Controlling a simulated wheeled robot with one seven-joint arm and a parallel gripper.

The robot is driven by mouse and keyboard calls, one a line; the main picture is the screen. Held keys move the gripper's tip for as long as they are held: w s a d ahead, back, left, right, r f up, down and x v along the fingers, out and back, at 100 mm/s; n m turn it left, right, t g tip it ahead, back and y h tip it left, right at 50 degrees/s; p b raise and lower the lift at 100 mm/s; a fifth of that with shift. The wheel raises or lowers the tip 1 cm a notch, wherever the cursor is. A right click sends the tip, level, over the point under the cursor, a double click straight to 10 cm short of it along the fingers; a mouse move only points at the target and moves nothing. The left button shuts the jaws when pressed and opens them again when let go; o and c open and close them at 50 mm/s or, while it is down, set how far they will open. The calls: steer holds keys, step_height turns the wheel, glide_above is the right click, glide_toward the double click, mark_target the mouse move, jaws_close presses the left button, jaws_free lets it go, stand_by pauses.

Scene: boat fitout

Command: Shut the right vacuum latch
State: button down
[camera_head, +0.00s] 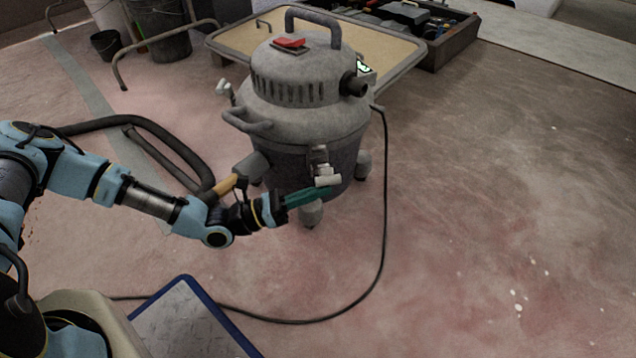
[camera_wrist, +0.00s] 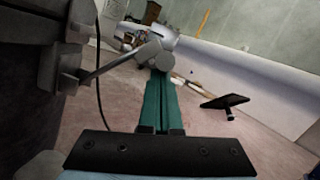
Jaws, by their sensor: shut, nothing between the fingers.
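The grey vacuum (camera_head: 305,120) stands upright on the floor, with a domed lid and a carrying handle on top. The latch on its near right side (camera_head: 322,170) has a pale T-shaped handle standing out from the drum on a thin arm. It also shows in the wrist view (camera_wrist: 150,52), reaching out from the body at left. My gripper (camera_head: 336,184) has green fingers, shut and empty, with their tips right at this handle. In the wrist view the fingertips (camera_wrist: 160,76) lie just below the handle; I cannot tell whether they touch. Another latch (camera_head: 226,92) sticks out at the vacuum's left.
A black hose (camera_head: 150,125) lies left of the vacuum, and a black cord (camera_head: 384,230) curves over the floor at right. A blue-edged panel (camera_head: 190,320) is at the front. A framed board (camera_head: 385,50) and a toolbox (camera_head: 450,40) are behind. The floor at right is clear.

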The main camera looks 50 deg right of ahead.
steer(key=r+n+p, duration=0.2)
steer(key=w+d+r+n+t+p, duration=0.1)
steer(key=p, duration=0.1)
steer(key=shift+n, duration=0.3)
steer(key=shift+w+d+r+n+t+h+p, duration=0.1)
steer(key=shift+w+d+r+n+t+p, duration=0.3)
steer(key=shift+n+p, duration=0.45)
steer(key=shift+w+d+r+n+t+h+p, duration=0.15)
steer(key=shift+w+d+r+n+p, duration=0.2)
steer(key=shift+w+n+p, duration=0.4)
steer(key=shift+w+d+r+n+t+h+p, duration=0.1)
steer(key=shift+w+d+r+n+t+p, duration=0.2)
steer(key=shift+n+p, duration=0.65)
steer(key=shift+w+g, duration=0.1)
steer(key=shift+g, duration=0.15)
